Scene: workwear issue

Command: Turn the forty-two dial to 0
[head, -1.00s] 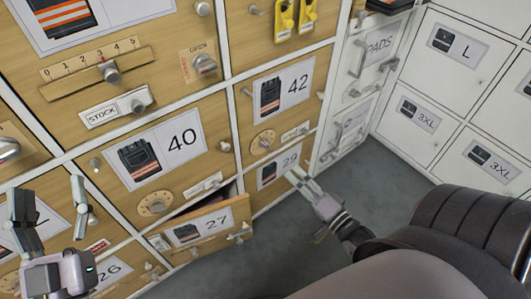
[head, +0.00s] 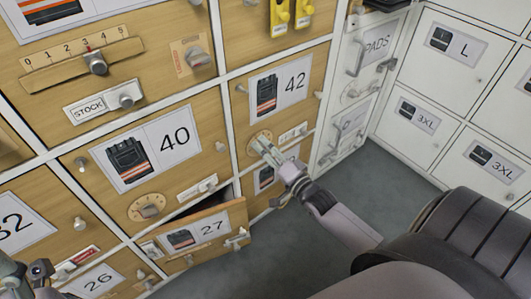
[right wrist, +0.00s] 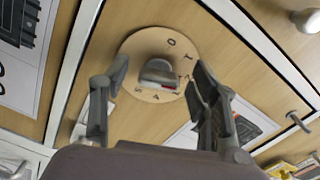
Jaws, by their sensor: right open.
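The forty-two dial is a round wooden disc (head: 254,141) with a knob, low on the front of the compartment labelled 42 (head: 294,84). In the right wrist view the disc (right wrist: 172,49) carries dark marks around its rim. Its grey knob (right wrist: 158,72) has a red mark at its lower edge in that view. My right gripper (head: 275,149) is open at the dial, its fingers on either side of the knob in the wrist view; I cannot tell whether they touch it. My left gripper (head: 27,276) is cut off at the lower left corner, so its jaws are unclear.
A drawer labelled 27 (head: 211,224) stands partly open below and left of my right gripper. Compartment 40 (head: 180,134) has a similar dial (head: 149,207). White lockers (head: 420,115) stand at the right. The grey floor (head: 375,190) is clear.

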